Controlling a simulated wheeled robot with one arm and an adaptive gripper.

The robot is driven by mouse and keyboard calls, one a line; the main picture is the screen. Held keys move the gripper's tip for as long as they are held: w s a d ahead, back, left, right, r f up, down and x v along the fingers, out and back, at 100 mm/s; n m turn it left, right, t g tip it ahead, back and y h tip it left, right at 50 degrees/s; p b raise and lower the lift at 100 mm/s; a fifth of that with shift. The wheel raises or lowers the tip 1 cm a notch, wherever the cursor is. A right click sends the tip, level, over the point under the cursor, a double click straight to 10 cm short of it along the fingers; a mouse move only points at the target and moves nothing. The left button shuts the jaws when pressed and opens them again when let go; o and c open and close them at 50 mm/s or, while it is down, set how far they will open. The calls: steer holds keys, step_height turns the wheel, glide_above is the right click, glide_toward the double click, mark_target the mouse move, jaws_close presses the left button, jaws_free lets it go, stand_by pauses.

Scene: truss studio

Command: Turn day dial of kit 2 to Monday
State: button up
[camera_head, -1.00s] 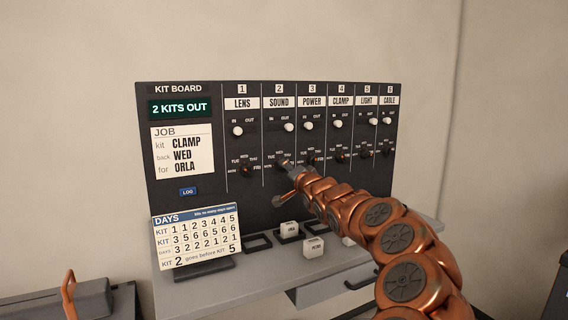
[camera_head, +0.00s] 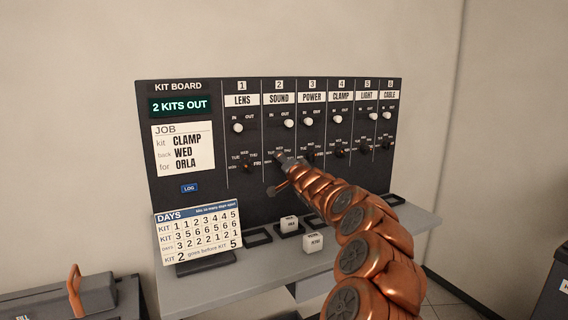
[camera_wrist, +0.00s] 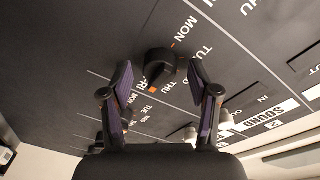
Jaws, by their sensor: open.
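The kit 2 SOUND column of the dark kit board (camera_head: 165,198) has its day dial behind my gripper (camera_head: 284,166) in the head view, mostly hidden. In the wrist view this black dial (camera_wrist: 160,66) sits between the two purple-lined fingers of my gripper (camera_wrist: 160,72). The fingers are open, with a gap on each side of the dial. The printed MON label (camera_wrist: 172,27) is above the dial, with TUE to its right and FRI partly hidden on its lower left. Orange marks show near MON and FRI; I cannot tell for sure which day the dial points to.
The kit 1 dial (camera_head: 248,163) is close on the left and the kit 3 dial on the right. White IN/OUT knobs (camera_head: 289,124) run above. Below, a grey shelf holds a DAYS card (camera_head: 198,233) and labelled cubes (camera_head: 313,242).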

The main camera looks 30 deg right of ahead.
steer(key=c, duration=1.2)
steer(key=shift+o, duration=0.2)
